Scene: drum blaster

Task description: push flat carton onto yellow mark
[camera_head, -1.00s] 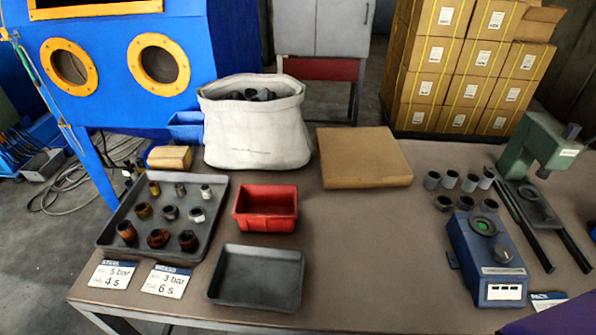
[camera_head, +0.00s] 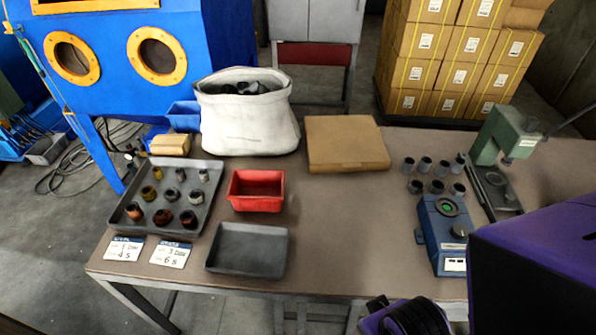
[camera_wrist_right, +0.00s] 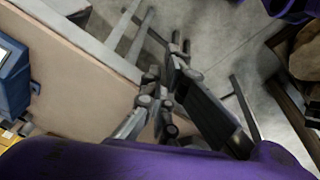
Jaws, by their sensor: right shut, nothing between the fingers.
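The flat brown carton (camera_head: 346,144) lies flat on the far middle part of the table (camera_head: 340,220), just right of the white sack. No yellow mark shows on the visible tabletop. My right gripper (camera_wrist_right: 176,62) is in the right wrist view, shut and empty, by the table's edge with floor beyond. It is apart from the carton, which is not in that view. My purple right arm (camera_head: 540,255) fills the lower right of the head view and covers the table's right part. My left gripper is in neither current view.
A white sack (camera_head: 248,125), a red bin (camera_head: 256,201) and a dark tray (camera_head: 247,265) stand left of the carton. Grey cups (camera_head: 424,164), a blue device (camera_head: 441,228) and a green press (camera_head: 503,137) stand right. The table between is clear.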

